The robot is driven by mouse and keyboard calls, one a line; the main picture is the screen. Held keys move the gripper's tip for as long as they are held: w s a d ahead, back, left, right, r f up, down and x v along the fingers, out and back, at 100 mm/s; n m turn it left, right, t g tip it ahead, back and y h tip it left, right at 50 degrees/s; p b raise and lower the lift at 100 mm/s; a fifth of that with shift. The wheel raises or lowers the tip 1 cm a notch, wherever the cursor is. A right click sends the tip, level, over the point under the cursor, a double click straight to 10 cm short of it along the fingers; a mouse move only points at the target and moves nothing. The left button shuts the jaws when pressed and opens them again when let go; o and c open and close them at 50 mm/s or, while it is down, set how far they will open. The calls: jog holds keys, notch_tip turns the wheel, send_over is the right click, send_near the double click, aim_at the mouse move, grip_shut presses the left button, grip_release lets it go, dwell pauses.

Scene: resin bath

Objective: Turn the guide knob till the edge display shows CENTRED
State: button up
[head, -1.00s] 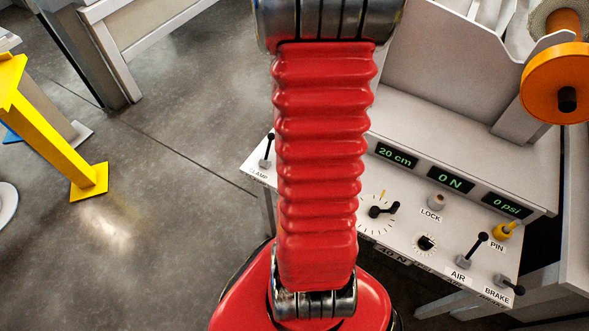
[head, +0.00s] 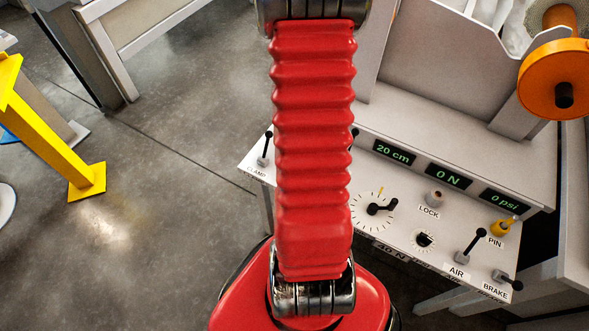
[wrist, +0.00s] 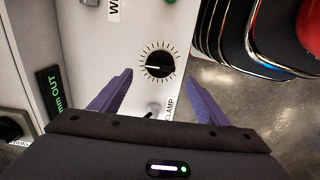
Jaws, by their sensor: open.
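In the wrist view a black knob (wrist: 159,64) with a white pointer sits in a ring of tick marks on the white panel; I take it for the guide knob, though no name for it is readable. Its pointer points left. A dark display (wrist: 54,92) with green text ending in "mm OUT" is at the left, its top part not readable; it does not show CENTRED. My gripper (wrist: 159,76) is open, its purple fingers either side of the knob and apart from it. The head view does not show the gripper.
In the wrist view a CLAMP lever (wrist: 150,113) lies below the knob, partly hidden by my gripper. Red-and-black chromed objects (wrist: 262,40) stand at the right beyond the panel edge. In the head view the console has levers, a dial (head: 374,209) and several displays (head: 449,177).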

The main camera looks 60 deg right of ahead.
jog(key=shift+f, duration=3.5)
jog(key=shift+c, duration=0.2)
jog(key=c, duration=1)
